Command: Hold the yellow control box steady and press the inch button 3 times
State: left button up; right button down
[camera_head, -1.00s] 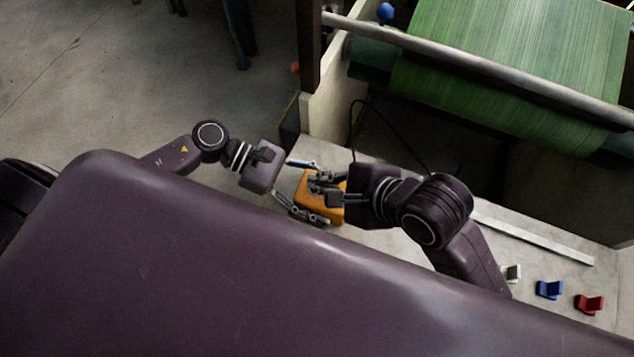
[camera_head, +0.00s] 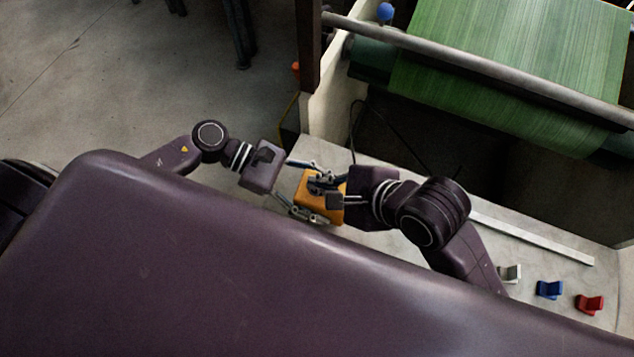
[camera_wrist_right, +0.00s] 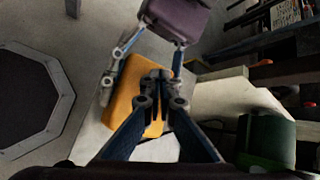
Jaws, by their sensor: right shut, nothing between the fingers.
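The yellow control box (camera_head: 309,187) sits on the pale table, partly covered by both grippers. It also shows in the right wrist view (camera_wrist_right: 128,90). My left gripper (camera_head: 308,190) has one finger along each of two opposite sides of the box and appears clamped on it. In the right wrist view my left gripper (camera_wrist_right: 146,64) reaches the box from the top. My right gripper (camera_head: 318,184) is shut and empty, its fingertips over the top of the box. In the right wrist view its closed fingertips (camera_wrist_right: 155,82) cover the middle of the box. The inch button is hidden; contact cannot be told.
A machine with a green striped web (camera_head: 510,60) and a metal roller bar (camera_head: 480,68) stands behind the table (camera_head: 380,240). A black cable (camera_head: 353,130) hangs near the box.

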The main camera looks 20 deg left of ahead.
jog(key=shift+f, duration=0.15)
dwell(0.3)
jog(key=shift+r, duration=3.4)
notch_tip(320, 180, up, 4)
jog(key=shift+f, duration=0.1)
